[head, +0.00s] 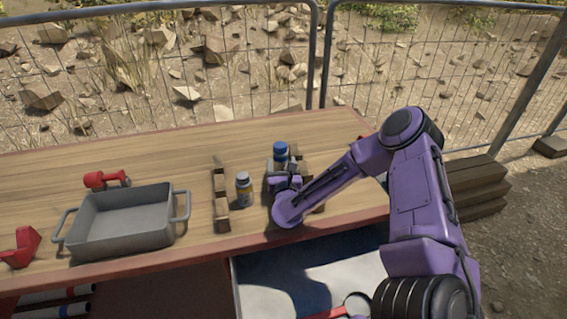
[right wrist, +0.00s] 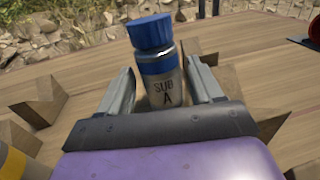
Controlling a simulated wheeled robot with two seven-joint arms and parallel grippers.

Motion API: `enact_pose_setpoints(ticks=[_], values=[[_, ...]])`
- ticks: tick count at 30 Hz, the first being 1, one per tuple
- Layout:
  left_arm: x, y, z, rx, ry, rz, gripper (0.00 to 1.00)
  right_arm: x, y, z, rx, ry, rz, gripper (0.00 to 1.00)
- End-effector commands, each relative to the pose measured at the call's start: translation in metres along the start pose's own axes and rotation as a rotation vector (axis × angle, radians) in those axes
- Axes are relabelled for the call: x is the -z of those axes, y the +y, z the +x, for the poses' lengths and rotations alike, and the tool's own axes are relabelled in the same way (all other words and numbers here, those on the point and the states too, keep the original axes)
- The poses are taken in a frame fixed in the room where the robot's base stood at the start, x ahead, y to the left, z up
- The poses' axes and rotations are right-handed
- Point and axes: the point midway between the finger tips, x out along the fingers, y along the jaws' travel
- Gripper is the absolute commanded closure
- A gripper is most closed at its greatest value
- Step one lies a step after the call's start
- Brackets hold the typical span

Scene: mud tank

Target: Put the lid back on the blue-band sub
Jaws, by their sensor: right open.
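The blue-band sub (right wrist: 162,88) is a grey bottle marked "SUB A" with a blue band near its top. It stands on the wooden table. A blue lid (right wrist: 150,32) sits on top of the bottle; I cannot tell whether it is fully seated. The lid also shows in the head view (head: 281,149). My right gripper (head: 284,172) is open, with one finger on each side of the bottle in the right wrist view (right wrist: 163,78). Small gaps show beside the bottle. My left gripper is not in view.
A yellow-band bottle (head: 244,190) stands left of my right gripper, beside a notched wooden rack (head: 220,205). A grey tray (head: 91,245) and red tools (head: 105,180) lie further left. The table's back left is clear. A wire fence (head: 200,75) runs behind.

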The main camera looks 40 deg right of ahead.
Motion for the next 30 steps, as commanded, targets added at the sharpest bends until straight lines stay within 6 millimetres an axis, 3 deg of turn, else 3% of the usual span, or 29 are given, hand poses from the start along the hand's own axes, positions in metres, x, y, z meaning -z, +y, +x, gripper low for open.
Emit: enact_pose_setpoints(ticks=[6, 12, 30], values=[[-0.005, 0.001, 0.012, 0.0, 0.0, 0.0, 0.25, 0.003, 0.001, -0.053, -0.004, 0.001, 0.002, 0.35], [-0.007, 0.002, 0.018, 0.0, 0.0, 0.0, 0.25, 0.002, 0.001, -0.084, -0.003, -0.001, 0.001, 0.35], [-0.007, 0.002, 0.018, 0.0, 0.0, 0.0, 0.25, 0.0, 0.0, -0.092, -0.001, 0.0, 0.0, 0.35]])
